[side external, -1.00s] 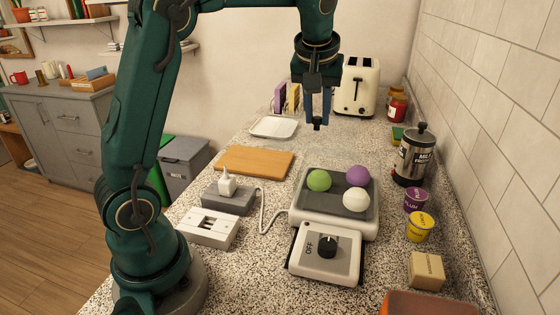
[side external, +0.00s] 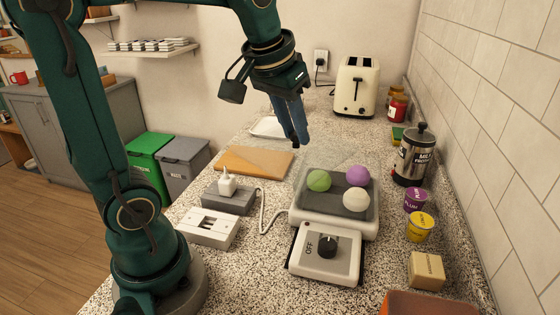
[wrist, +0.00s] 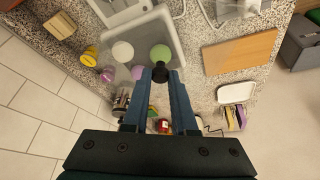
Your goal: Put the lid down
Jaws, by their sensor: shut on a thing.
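My gripper (side external: 292,140) is shut on the small dark knob (wrist: 160,75) of the lid, which is see-through and hard to make out. The knob also shows at the fingertips in the wrist view (wrist: 160,68). The gripper is tilted and holds the lid in the air, above and behind the white appliance (side external: 297,215). The appliance has an open grey pan with a green ball (side external: 318,180), a purple ball (side external: 358,175) and a white ball (side external: 356,200) in it. The lid's outline and exact height are unclear.
A wooden board (side external: 255,161) lies left of the appliance, with a white tray (side external: 268,128) behind it. A grey block with a white plug (side external: 227,186) and a cord lie at left. A steel canister (side external: 412,158), cups and jars line the right wall. A toaster (side external: 356,88) stands behind.

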